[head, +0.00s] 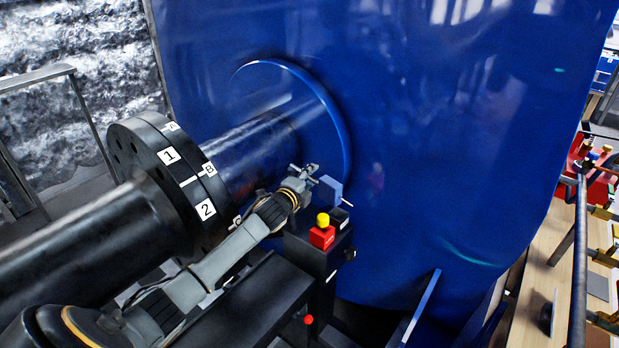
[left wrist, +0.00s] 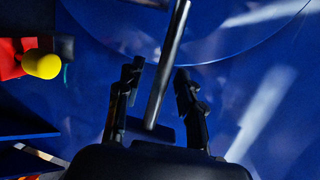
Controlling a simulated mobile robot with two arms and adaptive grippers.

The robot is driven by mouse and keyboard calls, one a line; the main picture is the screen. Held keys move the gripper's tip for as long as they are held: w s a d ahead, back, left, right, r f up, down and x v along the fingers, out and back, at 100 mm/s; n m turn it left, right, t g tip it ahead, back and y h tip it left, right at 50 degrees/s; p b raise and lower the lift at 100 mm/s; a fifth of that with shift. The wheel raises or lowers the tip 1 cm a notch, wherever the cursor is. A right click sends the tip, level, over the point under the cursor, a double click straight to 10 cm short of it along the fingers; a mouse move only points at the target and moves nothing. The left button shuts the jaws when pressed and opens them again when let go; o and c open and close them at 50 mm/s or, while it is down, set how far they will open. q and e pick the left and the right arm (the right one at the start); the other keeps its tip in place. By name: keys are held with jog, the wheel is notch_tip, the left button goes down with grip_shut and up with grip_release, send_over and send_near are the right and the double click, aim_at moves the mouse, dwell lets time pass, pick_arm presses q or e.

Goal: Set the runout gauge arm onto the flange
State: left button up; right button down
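The black flange (head: 165,180) sits on the large shaft at the left of the head view and bears white labels such as 1, 2 and B. My left gripper (head: 305,170) is right of the flange, in front of the blue housing. In the left wrist view its two fingers (left wrist: 160,95) stand apart. A grey metal rod (left wrist: 168,60), which looks like the gauge arm, runs between them with visible gaps on both sides. A small blue block (head: 330,189) is just right of the gripper in the head view. My right gripper is out of view.
A red block with a yellow knob (head: 322,221) stands on a dark post below the gripper; the knob (left wrist: 42,64) is left in the wrist view. The blue housing (head: 440,130) fills the background. A railing is far left, a wooden bench (head: 548,260) far right.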

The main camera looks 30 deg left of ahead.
pick_arm(q)
grip_shut()
jog(key=shift+s+a+r+m+h+p, duration=0.1)
jog(key=shift+s+r+m+h+p, duration=0.05)
jog(key=shift+m+h+p, duration=0.2)
jog(key=shift+s+a+m+h+p, duration=0.1)
jog(key=shift+s+m+h+p, duration=0.3)
jog(key=shift+h, duration=0.25)
jog(key=shift+w+f, duration=0.1)
jog(key=shift+f, duration=0.1)
